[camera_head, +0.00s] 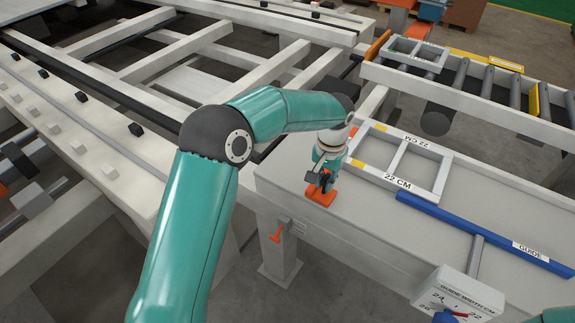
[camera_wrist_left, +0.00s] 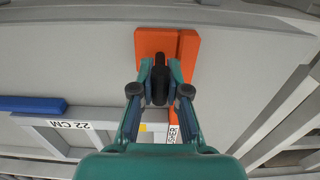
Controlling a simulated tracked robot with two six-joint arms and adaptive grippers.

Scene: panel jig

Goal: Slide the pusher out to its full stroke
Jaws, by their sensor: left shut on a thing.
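The orange pusher (camera_head: 320,196) sits at the left end of the grey table, and it fills the upper middle of the left wrist view (camera_wrist_left: 150,42). Its upright black handle (camera_wrist_left: 159,66) stands between my left fingers. My left gripper (camera_head: 324,176) reaches down from above and is shut on that handle, as the left wrist view also shows (camera_wrist_left: 160,88). An orange strip with a partly hidden label runs from the pusher toward my wrist. My right gripper is not in view.
A frame marked 22 CM (camera_head: 405,160) lies on the table right of the pusher. A blue guide bar (camera_head: 470,228) lies in front of it. A guide-width dial box (camera_head: 462,290) stands at the lower right. A roller conveyor (camera_head: 480,90) is behind.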

